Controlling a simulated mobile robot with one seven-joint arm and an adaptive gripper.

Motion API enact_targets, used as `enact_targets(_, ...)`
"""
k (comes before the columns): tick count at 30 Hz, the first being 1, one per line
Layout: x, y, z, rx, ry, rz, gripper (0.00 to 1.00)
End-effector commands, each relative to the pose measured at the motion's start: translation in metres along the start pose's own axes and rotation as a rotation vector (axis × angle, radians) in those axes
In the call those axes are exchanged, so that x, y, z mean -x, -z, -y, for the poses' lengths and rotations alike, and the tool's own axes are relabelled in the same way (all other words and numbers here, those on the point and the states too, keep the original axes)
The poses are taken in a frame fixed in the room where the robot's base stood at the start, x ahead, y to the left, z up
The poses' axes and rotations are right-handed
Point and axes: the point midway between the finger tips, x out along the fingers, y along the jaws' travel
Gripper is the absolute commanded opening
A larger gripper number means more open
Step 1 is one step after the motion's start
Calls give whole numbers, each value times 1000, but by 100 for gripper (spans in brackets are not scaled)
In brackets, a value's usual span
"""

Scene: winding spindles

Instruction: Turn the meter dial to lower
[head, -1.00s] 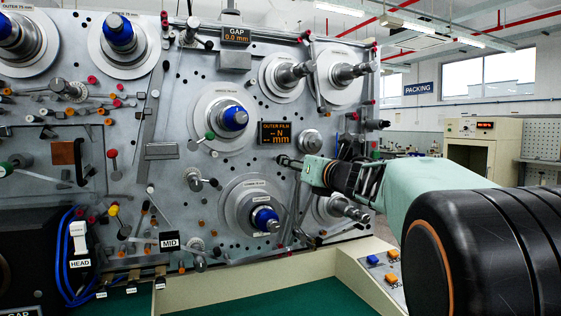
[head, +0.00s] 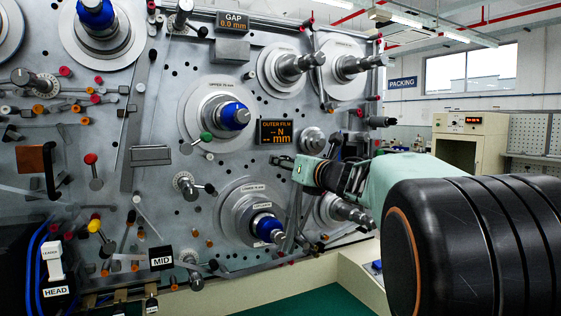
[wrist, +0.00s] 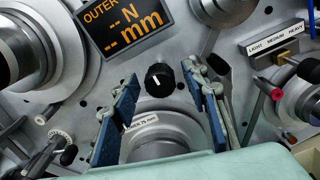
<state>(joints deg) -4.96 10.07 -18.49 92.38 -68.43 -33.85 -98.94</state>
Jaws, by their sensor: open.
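A black dial (wrist: 160,76) with a short white mark on its face sits on the grey panel, just below the display reading "OUTER" (wrist: 127,22) in the wrist view. That display also shows in the head view (head: 275,132), with dashes beside N and mm. My gripper (wrist: 161,82) is open, its two blue-padded fingers spread to the left and right of the dial with gaps. Whether its tips reach the dial's depth I cannot tell. In the head view my gripper (head: 282,162) is close to the panel just below the display; I cannot make out the dial there.
A spindle flange (wrist: 155,140) lies below the dial, between my fingers in the wrist view. A "LIGHT MEDIUM HEAVY" lever (wrist: 288,60) is at the right. Blue-capped spindles (head: 234,116) (head: 268,228) stick out near my gripper. A beige ledge (head: 362,270) runs below the panel.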

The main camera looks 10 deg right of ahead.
Motion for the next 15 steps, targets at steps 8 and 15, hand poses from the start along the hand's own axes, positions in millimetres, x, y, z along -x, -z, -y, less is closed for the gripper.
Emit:
enact_targets(8,1,0,2,0,0,0,41)
enact_targets(15,1,0,2,0,0,0,29)
